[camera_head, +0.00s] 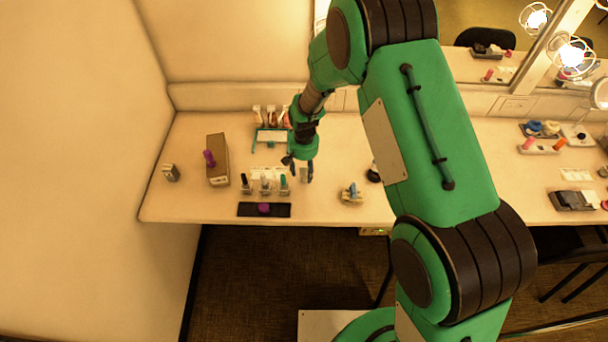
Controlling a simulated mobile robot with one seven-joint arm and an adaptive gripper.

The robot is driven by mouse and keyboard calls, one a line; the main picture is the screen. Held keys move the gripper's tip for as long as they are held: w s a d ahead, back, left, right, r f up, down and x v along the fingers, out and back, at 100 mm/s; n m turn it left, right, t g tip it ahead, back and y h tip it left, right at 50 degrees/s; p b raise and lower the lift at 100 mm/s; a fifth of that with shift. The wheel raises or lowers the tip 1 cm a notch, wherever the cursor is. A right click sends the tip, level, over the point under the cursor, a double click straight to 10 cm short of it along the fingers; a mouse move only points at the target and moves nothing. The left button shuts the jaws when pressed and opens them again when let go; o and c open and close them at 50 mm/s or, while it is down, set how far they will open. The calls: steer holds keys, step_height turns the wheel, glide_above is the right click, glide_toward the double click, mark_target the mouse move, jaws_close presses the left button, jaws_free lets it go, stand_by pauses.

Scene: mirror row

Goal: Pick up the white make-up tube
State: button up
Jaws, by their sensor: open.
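My gripper (299,172) points down over the middle of the left table (210,212), its fingers apart with nothing seen between them. Several small pale tubes with reddish marks (271,116) stand upright in a row at the back, behind and left of my gripper. One of them may be the white make-up tube, but they are too small to tell which. A teal-edged white stand (270,137) is in front of them.
Several small bottles (265,186) stand just left of my gripper, behind a black tray (245,210) with a purple item. A brown box (217,168) is further left. A small blue-yellow item (350,193) lies right. The table's left front is clear.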

mark_target(304, 167)
steer(key=c, duration=1.2)
jaws_close()
steer(key=shift+r, duration=0.2)
steer(key=shift+r, duration=0.55)
step_height(304, 167, up, 2)
steer(key=shift+r+p, duration=0.1)
steer(key=shift+p, duration=0.25)
steer(key=s+d, duration=0.2)
steer(key=s, duration=0.5)
steer(key=s+d+r+p, duration=0.1)
steer(key=s+d, duration=0.2)
steer(key=s, duration=0.5)
steer(key=shift+r, duration=0.2)
steer(key=shift+s, duration=0.1)
